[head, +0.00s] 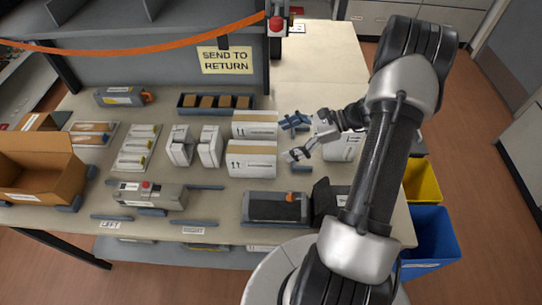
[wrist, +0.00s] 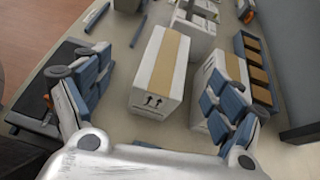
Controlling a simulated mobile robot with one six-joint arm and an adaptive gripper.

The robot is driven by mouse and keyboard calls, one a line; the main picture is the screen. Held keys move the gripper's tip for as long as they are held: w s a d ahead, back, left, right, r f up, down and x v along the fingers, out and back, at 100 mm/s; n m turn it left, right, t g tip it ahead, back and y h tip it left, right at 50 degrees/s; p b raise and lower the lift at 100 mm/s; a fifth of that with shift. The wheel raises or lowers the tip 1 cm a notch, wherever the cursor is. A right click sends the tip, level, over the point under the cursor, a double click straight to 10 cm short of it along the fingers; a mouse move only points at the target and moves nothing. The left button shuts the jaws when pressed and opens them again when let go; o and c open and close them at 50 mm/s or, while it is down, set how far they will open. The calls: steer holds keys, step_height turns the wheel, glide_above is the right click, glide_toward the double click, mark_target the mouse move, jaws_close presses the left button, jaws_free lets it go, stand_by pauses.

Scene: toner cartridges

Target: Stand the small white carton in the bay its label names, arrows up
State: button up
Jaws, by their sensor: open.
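Several white cartons stand on the table, and which one the task means I cannot tell. A taped white carton (head: 252,160) with up arrows lies left of my gripper (head: 292,138). In the wrist view it sits ahead, between the spread fingers, its end arrows pointing up (wrist: 153,101). A second taped carton (head: 255,125) stands behind it, at the right in the wrist view (wrist: 222,70). Two narrower white cartons (head: 180,145) (head: 210,146) stand further left. Another white carton (head: 345,148) is partly hidden by my arm. My gripper is open and empty. Carton label text is unreadable.
A grey machine (head: 148,195) and a black tray (head: 275,208) lie along the front, near low blue-grey rails. Front-edge labels read LEFT (head: 110,224) and RIGHT (head: 193,230). An open brown box (head: 40,170) is at far left. An orange strap (head: 140,46) crosses the back.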

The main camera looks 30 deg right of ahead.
steer(key=s+a+r+n+g+h, duration=0.2)
steer(key=s+a+r+n+g, duration=0.1)
steer(key=a+r+n, duration=0.3)
steer(key=s+a+r+n+g+h, duration=0.25)
steer(key=a+r+n, duration=0.25)
steer(key=a+r, duration=0.3)
steer(key=s+a+r+n+t+h, duration=0.2)
steer(key=s+r+n+h, duration=0.1)
steer(key=s+n, duration=0.3)
steer(key=s+a+r+n+t+h, duration=0.2)
steer(key=s+a+r+n+h, duration=0.1)
steer(key=s+n, duration=0.3)
steer(key=shift+s+a+r, duration=0.25)
steer(key=shift+s+r, duration=0.25)
steer(key=shift+r, duration=0.35)
steer(key=shift+o, duration=0.5)
steer(key=shift+h, duration=0.25)
